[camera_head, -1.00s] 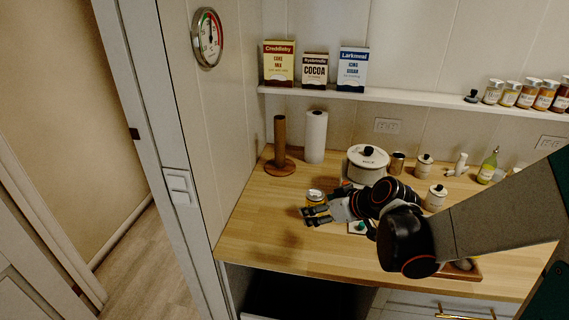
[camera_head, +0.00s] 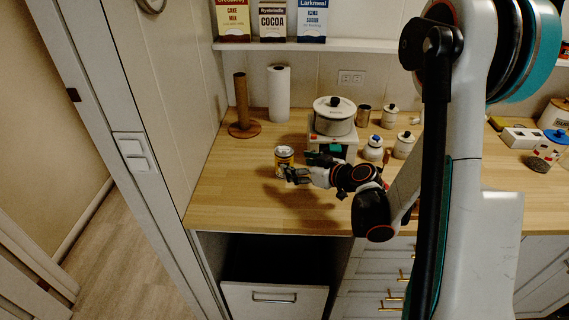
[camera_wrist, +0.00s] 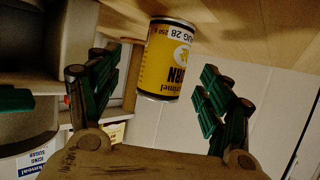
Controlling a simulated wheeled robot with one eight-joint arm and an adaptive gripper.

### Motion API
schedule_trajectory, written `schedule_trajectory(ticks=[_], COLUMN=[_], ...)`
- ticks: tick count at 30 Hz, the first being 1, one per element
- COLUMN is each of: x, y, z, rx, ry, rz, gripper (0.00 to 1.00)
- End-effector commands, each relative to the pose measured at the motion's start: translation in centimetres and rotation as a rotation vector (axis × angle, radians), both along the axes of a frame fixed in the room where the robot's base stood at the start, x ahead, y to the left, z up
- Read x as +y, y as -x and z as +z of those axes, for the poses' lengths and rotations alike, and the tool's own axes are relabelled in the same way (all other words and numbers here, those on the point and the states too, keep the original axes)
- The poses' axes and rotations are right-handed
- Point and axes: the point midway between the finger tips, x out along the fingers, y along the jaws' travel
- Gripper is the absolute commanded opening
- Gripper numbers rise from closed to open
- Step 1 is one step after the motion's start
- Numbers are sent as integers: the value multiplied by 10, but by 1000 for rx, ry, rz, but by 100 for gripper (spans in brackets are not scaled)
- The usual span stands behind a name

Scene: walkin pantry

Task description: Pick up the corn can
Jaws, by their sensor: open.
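The corn can (camera_head: 284,160) stands upright on the wooden counter, left of the pot. It is a small can with a yellow label and a metal rim. In the wrist view the corn can (camera_wrist: 168,58) appears upside down, with "RN" readable on its label. My gripper (camera_head: 298,168) is just right of the can at counter height. In the wrist view my gripper (camera_wrist: 155,90) is open, with its green-padded fingers spread on either side of the can. The can lies between and beyond the fingertips, and I see no finger touching it.
A white lidded pot (camera_head: 334,118) on a small scale or stove stands behind my gripper. A wooden holder (camera_head: 242,110) and a paper towel roll (camera_head: 279,95) stand at the back. Several jars sit right of the pot. The counter left of the can is clear.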

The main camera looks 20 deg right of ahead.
Motion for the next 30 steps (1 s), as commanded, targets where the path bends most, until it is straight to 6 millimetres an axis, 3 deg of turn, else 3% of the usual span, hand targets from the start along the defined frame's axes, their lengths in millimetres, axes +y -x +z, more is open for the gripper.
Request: schedule_trajectory(ticks=[11, 19, 26, 27, 30], x=[14, 32, 33, 33, 33], y=[-20, -49, -53, -52, -52], z=[-12, -27, -26, -26, -26], rx=[1, 1, 0, 0, 1], ry=[1, 1, 1, 1, 0], rz=[2, 2, 0, 0, 0], gripper=[73, 73, 73, 70, 48])
